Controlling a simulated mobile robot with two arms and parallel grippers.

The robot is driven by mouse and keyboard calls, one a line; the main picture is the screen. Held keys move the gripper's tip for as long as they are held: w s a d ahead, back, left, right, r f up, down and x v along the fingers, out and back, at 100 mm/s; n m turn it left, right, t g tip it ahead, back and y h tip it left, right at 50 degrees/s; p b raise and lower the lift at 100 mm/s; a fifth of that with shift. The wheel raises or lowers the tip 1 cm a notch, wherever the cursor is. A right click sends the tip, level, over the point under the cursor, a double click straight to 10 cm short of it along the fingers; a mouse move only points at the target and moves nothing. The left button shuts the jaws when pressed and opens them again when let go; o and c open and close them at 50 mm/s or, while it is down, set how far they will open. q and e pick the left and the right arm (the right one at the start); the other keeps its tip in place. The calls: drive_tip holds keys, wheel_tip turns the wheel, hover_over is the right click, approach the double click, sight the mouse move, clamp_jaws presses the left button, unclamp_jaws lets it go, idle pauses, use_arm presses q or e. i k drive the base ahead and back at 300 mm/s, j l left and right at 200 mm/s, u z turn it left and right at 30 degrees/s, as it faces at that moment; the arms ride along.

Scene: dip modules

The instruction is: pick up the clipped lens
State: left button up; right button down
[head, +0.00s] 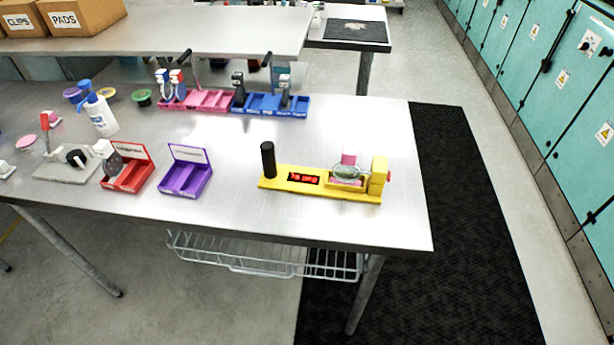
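A round clear lens (346,173) with a pink clip (348,157) at its top sits at the right part of a yellow device (278,183) near the table's right end. The device has a red digital display (303,178) and a black upright handle (268,160). Another dark round lens-like piece (112,165) with a white clip-like part (102,148) stands at the left edge of the red tray; I cannot tell whether it is held by the stand beside it. Neither of my grippers shows in the head view.
A red tray (138,172), a purple tray (190,180), a white bottle (100,115) and a white-based stand (70,167) occupy the left of the metal table (240,215). Pink (205,101) and blue (262,104) bins with upright pieces stand behind. The table between purple tray and yellow device is clear.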

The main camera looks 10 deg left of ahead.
sight(343, 171)
drive_tip(key=k+l, duration=0.3)
drive_tip(key=l, duration=0.15)
drive_tip(key=k+l, duration=0.3)
drive_tip(key=l, duration=0.15)
drive_tip(key=k+l, duration=0.3)
drive_tip(key=l+u, duration=0.05)
drive_tip(key=l, duration=0.1)
